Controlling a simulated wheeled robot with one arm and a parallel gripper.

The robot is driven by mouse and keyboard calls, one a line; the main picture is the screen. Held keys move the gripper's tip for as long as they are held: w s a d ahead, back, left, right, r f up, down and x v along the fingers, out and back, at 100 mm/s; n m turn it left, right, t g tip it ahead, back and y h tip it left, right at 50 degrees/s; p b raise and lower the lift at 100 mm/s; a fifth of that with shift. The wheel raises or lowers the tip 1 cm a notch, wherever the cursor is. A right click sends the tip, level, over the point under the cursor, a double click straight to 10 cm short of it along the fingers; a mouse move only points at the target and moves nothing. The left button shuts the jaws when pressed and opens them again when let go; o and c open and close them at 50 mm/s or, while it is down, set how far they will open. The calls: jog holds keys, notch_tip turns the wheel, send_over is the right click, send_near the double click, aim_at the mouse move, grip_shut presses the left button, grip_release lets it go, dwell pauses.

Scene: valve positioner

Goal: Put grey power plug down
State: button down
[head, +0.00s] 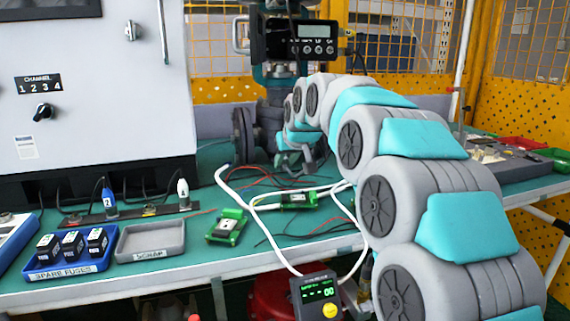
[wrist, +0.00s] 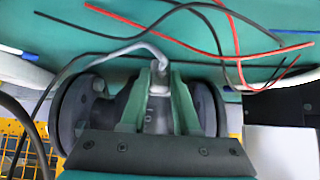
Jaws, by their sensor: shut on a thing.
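The grey power plug (wrist: 158,84) is held between the two green fingers of my gripper (wrist: 160,78) in the wrist view. A grey cable (wrist: 122,48) bends away from it to the left. The plug's lower part is hidden between the fingers. In the head view my gripper (head: 298,160) is over the back of the green bench (head: 205,250), left of my arm's curve. The plug cannot be made out there.
Loose red and black wires (wrist: 232,40) lie on the bench near the gripper. A blue SPARE FUSES tray (head: 70,268), a grey SCRAP tray (head: 150,243), a green module (head: 227,227) and a grey cabinet (head: 90,80) stand left. A positioner with a display (head: 312,40) is behind.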

jog(key=shift+f, duration=0.4)
jog(key=shift+f, duration=0.1)
jog(key=c, duration=0.6)
grip_release()
jog(key=shift+f, duration=0.1)
jog(key=shift+c, duration=0.2)
jog(key=shift+r, duration=0.25)
jog(key=v, duration=1.2)
jog(key=shift+b, duration=0.45)
jog(key=shift+f, duration=0.1)
